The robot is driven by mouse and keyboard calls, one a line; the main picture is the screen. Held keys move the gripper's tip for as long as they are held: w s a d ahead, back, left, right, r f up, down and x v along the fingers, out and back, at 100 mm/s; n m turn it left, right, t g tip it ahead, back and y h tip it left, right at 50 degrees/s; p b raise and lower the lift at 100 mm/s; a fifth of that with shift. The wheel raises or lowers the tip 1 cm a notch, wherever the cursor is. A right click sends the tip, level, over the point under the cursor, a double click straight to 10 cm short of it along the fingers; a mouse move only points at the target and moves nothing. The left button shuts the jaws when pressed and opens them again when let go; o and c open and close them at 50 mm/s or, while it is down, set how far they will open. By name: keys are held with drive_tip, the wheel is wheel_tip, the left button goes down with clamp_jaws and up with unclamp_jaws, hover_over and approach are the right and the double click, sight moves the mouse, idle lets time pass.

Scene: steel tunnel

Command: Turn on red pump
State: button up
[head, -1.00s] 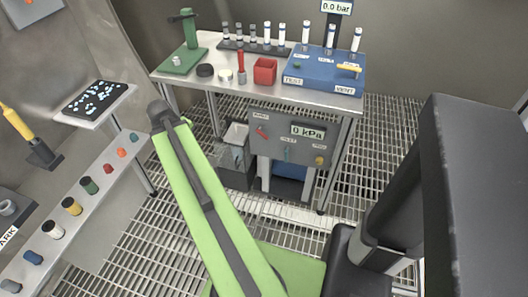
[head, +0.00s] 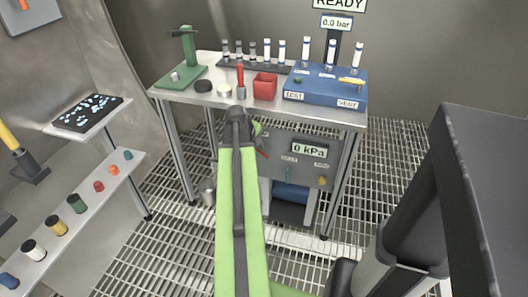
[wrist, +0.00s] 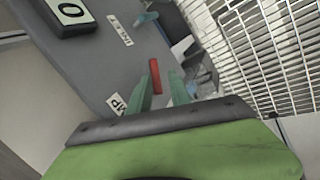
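The grey pump panel (head: 290,142) hangs under the front of the workbench, with a display reading 0 kPa (head: 310,150). Its red lever (head: 262,153) shows just right of my arm in the head view, partly covered. In the wrist view the red lever (wrist: 155,76) stands at the tips of my gripper (wrist: 160,84), near the left finger. The two green fingers are apart, with a gap between them. I cannot tell whether they touch the lever. A white label ending in MP (wrist: 116,104) lies left of the lever.
A teal lever (head: 287,173) and a yellow knob (head: 322,182) sit further right on the panel. The workbench (head: 180,92) above carries a blue test unit (head: 325,92) and a red box (head: 265,87). A side shelf (head: 85,215) with several coloured knobs is at left.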

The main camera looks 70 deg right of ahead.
sight(263, 153)
drive_tip(key=b+x, duration=0.2)
drive_tip(key=d+b+x, duration=0.1)
drive_tip(key=b+x, duration=0.1)
drive_tip(key=x, duration=0.1)
drive_tip(key=shift+s+d+f+b, duration=0.1)
drive_tip(key=shift+s+b, duration=0.1)
drive_tip(key=shift+b, duration=0.15)
